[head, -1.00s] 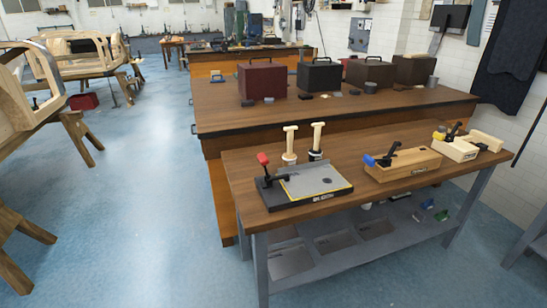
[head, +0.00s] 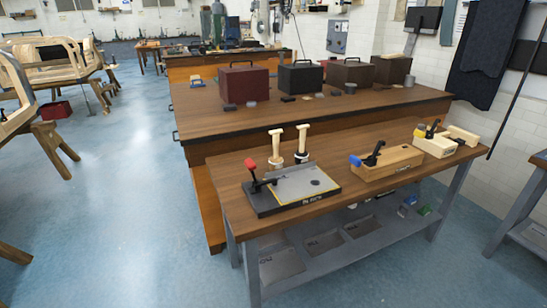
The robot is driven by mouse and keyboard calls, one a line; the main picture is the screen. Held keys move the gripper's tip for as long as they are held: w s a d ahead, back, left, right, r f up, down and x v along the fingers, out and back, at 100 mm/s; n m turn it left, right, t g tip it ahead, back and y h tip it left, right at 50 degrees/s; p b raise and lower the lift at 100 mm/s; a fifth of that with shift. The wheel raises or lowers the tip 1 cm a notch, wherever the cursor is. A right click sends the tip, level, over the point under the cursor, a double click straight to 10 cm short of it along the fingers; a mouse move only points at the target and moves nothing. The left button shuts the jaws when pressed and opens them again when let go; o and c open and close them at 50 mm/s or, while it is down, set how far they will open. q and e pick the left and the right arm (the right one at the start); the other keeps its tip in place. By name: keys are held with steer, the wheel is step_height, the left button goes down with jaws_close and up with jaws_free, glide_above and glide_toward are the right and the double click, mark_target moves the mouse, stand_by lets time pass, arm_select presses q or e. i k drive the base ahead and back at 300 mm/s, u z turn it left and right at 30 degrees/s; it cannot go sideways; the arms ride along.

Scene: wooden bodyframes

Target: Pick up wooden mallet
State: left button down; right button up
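Two upright tools with pale wooden, T-shaped tops stand near the back edge of the front workbench (head: 375,187). The left tool (head: 276,143) is pale for most of its visible length. The right tool (head: 302,140) stands close beside it, and dark and white parts show near its base. They look like mallets, but they are too small to tell which is the wooden mallet. Neither of my grippers is in view.
A wooden block fixture with a blue-knobbed lever (head: 387,163) and a paler fixture (head: 434,147) sit to the right on this bench. Trays lie on its lower shelf (head: 345,243). A larger bench with several boxes stands behind. Blue floor (head: 130,200) is open on the left.

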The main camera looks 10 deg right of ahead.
mark_target(276, 162)
steer(key=i, duration=0.95)
steer(key=u, duration=0.05)
